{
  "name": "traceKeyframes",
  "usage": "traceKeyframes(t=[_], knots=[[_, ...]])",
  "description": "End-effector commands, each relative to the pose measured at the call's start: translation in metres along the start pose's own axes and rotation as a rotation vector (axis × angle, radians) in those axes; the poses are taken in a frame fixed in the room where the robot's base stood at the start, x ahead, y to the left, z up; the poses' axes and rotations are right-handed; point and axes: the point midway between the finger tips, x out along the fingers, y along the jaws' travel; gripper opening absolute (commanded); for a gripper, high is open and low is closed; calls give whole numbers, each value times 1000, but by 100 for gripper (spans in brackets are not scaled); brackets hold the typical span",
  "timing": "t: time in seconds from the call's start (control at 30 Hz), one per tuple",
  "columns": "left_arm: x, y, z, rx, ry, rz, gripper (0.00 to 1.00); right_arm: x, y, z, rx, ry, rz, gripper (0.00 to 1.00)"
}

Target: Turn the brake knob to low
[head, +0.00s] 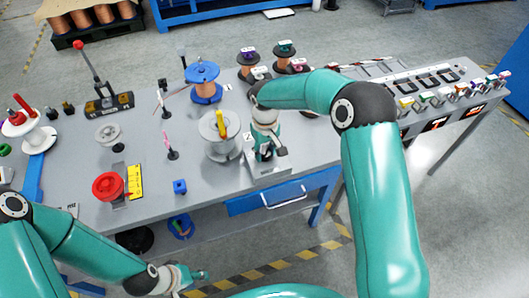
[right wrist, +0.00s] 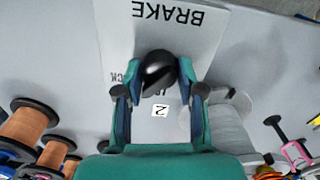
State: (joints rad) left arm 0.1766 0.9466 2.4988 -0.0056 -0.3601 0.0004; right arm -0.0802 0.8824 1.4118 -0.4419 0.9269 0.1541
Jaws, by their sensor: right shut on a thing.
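The brake knob (right wrist: 158,72) is black and rounded and stands in front of a pale plate (right wrist: 200,25) marked BRAKE, whose lettering appears upside down in the right wrist view. My right gripper (right wrist: 158,95) has its two fingers on either side of the knob, shut on it. Smaller lettering behind the knob is partly hidden. In the head view my right gripper (head: 267,151) points down at the plate near the table's front edge and covers the knob. My left gripper (head: 188,277) is low in front of the table, away from the plate; its finger opening is unclear.
A pale spool (head: 221,148) stands just left of my right gripper. A blue-topped copper spool (head: 203,84) is behind it. A blue drawer (head: 285,198) is under the front edge.

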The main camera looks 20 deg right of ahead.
Motion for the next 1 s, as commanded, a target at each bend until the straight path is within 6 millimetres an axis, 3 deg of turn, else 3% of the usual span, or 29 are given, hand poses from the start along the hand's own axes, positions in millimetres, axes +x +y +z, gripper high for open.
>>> traceKeyframes(t=[0.6, 1.0], knots=[[13, -5, 0, 0, 0, 0, 40, -1, 0, -1, -550, 4, 1, 3], [14, -5, 0, 0, 0, 0, 40, -1, 0, -2, -725, 5, 2, 3]])
